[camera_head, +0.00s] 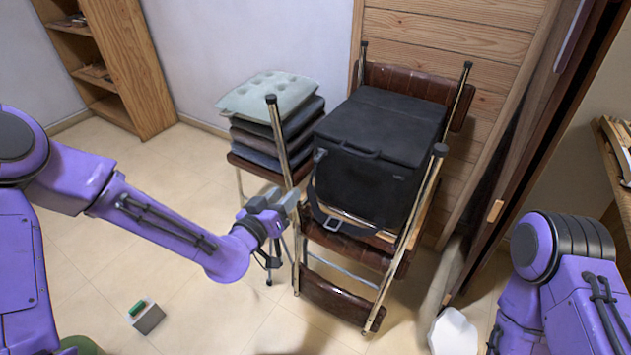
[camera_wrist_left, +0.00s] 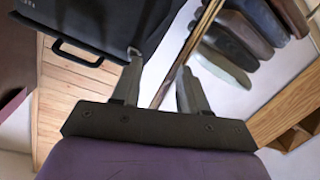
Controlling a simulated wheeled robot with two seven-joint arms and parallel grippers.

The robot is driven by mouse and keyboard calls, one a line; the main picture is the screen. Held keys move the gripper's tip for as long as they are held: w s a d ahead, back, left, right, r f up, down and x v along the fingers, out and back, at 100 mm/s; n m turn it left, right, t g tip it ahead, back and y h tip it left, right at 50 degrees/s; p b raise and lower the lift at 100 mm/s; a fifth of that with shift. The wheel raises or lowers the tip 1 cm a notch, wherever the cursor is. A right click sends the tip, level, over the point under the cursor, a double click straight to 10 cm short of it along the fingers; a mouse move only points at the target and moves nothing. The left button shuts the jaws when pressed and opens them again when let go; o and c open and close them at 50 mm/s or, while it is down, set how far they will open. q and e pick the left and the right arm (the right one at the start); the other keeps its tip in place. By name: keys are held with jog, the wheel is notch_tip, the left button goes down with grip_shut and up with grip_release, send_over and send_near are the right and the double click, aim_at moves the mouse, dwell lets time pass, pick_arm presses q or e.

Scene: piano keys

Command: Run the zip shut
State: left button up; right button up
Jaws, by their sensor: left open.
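A black boxy bag (camera_head: 372,165) sits on upturned brown chairs, its flat top facing up. A carry handle (camera_head: 347,149) is on its near side, and a strap with a buckle (camera_head: 331,224) hangs below. I cannot make out a zip line or its pull for sure. My left gripper (camera_head: 287,205) is open and empty, to the left of the bag's near left corner. In the left wrist view the bag (camera_wrist_left: 103,22) is at upper left, and one finger of the left gripper (camera_wrist_left: 158,78) is close to its corner; contact cannot be told. My right gripper is out of view.
Chair legs (camera_head: 277,135) stand up close to my left gripper. Stacked cushions (camera_head: 270,97) lie on a chair behind it. A wooden shelf (camera_head: 115,60) is at far left, a small box (camera_head: 147,318) on the floor. The left floor is mostly clear.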

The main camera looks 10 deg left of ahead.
aim_at(316, 160)
pick_arm(q)
jog(key=w+d+r+m, duration=0.1)
jog(key=w+d, duration=0.1)
jog(key=w, duration=0.1)
jog(key=w+d+r+m+h, duration=0.1)
jog(key=w+m, duration=0.1)
jog(key=w, duration=0.1)
jog(key=w+d+r+m+t+p, duration=0.1)
jog(key=w+d+m, duration=0.1)
jog(key=w, duration=0.2)
jog(key=shift+w+d+r+h, duration=0.1)
jog(key=shift+d+r+h, duration=0.15)
jog(key=shift+d+h, duration=0.15)
grip_shut()
